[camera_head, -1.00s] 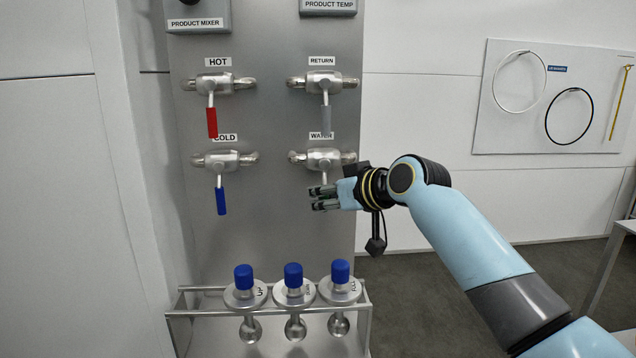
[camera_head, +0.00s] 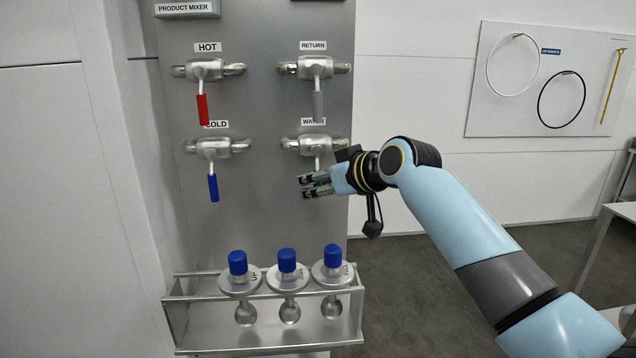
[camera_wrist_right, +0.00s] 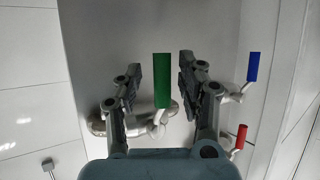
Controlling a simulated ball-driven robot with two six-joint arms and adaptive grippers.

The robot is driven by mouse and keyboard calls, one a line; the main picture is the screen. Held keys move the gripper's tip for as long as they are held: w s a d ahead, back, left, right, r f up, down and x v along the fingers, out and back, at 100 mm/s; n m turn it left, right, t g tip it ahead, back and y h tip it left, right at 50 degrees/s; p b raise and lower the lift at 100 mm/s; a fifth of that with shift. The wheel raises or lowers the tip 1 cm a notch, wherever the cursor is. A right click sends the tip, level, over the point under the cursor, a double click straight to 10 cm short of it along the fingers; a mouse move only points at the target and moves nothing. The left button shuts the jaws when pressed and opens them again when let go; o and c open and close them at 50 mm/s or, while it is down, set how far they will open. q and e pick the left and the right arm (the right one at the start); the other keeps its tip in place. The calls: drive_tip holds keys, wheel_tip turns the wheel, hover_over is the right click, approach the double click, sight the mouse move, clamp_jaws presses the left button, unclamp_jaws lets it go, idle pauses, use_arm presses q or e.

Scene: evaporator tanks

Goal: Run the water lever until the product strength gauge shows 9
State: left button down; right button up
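The water valve (camera_head: 316,144) is on the grey panel below the return valve, and its lever hangs down. In the head view my right gripper (camera_head: 309,186) is at this lever and hides most of its handle. In the right wrist view the green handle (camera_wrist_right: 163,80) stands between the two fingers of the right gripper (camera_wrist_right: 160,82). The fingers are open, with a visible gap on each side of the handle. My left gripper is not in view. No product strength gauge shows in these frames.
Near the water lever are the red hot lever (camera_head: 202,108), the blue cold lever (camera_head: 213,187) and the grey return lever (camera_head: 318,105). A metal rack (camera_head: 262,343) with three blue-capped fittings stands out below. Open floor (camera_head: 420,285) lies right of the panel.

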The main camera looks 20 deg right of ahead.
drive_tip(key=shift+s+r, duration=0.1)
drive_tip(key=shift+s, duration=0.05)
drive_tip(key=v, duration=1.1)
drive_tip(key=shift+s, duration=0.25)
drive_tip(key=shift+d+r, duration=0.1)
drive_tip(key=shift+d, duration=0.05)
